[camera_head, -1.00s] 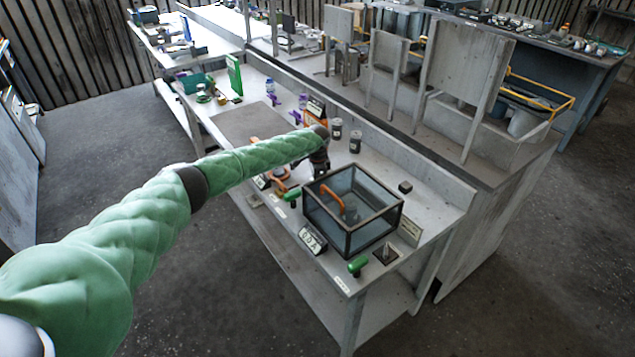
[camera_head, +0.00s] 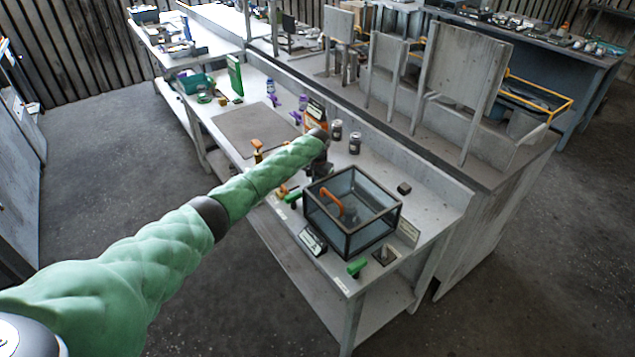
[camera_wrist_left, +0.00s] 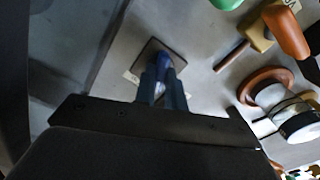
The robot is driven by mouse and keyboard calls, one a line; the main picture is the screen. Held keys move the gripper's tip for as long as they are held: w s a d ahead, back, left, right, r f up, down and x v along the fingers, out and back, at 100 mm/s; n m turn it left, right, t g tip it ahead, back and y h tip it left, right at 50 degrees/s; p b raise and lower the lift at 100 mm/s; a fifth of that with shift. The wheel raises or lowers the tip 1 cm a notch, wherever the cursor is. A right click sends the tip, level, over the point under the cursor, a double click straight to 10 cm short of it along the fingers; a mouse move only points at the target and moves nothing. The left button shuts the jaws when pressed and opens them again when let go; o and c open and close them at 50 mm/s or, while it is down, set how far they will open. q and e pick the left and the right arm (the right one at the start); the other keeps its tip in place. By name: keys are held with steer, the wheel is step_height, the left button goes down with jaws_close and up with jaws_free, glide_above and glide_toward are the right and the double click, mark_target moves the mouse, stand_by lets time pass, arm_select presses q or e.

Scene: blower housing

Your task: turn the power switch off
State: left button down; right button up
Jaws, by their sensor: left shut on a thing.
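My left gripper (camera_wrist_left: 163,92) points down at the table in the left wrist view. Its two bluish fingers are together on a small blue-looking lever (camera_wrist_left: 163,61), which stands on a square brown plate (camera_wrist_left: 178,60). This looks like the power switch; its on or off position cannot be read. In the head view my dark left wrist is beyond the glass box, and my green arm and wrist hide the lever and most of the fingers. My right gripper is not in view.
A dark-framed glass box (camera_head: 372,238) with an orange handle (camera_head: 331,201) stands near the gripper. Green handles (camera_head: 357,266) lie at the table's front. Orange-handled parts (camera_wrist_left: 287,32) and an orange ring (camera_wrist_left: 262,82) lie beside it.

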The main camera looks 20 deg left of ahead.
arm_select(q)
steer(key=shift+r+n, duration=0.15)
steer(key=shift+n, duration=0.35)
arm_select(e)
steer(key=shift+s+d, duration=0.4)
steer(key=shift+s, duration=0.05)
arm_select(q)
steer(key=shift+w+n, duration=0.1)
steer(key=shift+n, duration=0.2)
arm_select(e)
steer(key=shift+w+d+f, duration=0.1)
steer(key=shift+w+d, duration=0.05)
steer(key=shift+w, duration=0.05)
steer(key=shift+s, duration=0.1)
